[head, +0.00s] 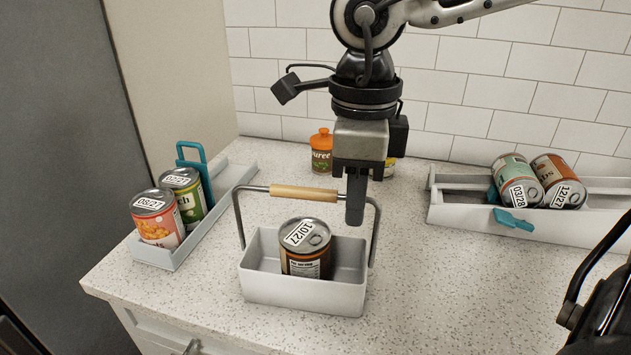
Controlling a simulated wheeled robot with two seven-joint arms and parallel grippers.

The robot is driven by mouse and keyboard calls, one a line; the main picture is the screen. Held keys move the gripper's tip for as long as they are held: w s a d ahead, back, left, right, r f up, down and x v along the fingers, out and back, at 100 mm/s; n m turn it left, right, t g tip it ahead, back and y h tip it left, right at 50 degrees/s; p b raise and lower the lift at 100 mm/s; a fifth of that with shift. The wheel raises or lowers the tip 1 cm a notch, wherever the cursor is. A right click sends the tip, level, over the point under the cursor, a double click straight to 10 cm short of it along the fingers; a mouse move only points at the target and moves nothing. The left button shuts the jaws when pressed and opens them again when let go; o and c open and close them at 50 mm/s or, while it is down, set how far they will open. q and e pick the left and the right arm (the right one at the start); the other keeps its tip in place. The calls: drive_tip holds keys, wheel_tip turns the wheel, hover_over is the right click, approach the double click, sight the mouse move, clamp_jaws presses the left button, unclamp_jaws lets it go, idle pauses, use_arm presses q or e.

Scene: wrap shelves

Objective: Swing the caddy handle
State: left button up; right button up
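The caddy (300,290) is a light grey open box on the speckled counter. Its grey wire handle with a wooden grip (290,191) stands up above it. A can labelled 10/27 (305,251) stands inside the caddy. My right gripper (355,205) points down at the right end of the wooden grip, its dark fingers overlapping the handle bar in the picture. I cannot tell whether the fingers touch the handle or how far apart they are. My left gripper is not in view.
A grey tray (222,207) at left holds two cans and a teal divider. A grey shelf tray (470,215) at right holds two tilted cans and a teal piece. An orange-capped jar (321,151) stands at the back near the tiled wall.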

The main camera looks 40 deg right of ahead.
drive_tip(key=shift+r+p, duration=0.55)
drive_tip(key=shift+r, duration=0.35)
drive_tip(key=shift+r+p, duration=1.8)
drive_tip(key=shift+r, duration=0.85)
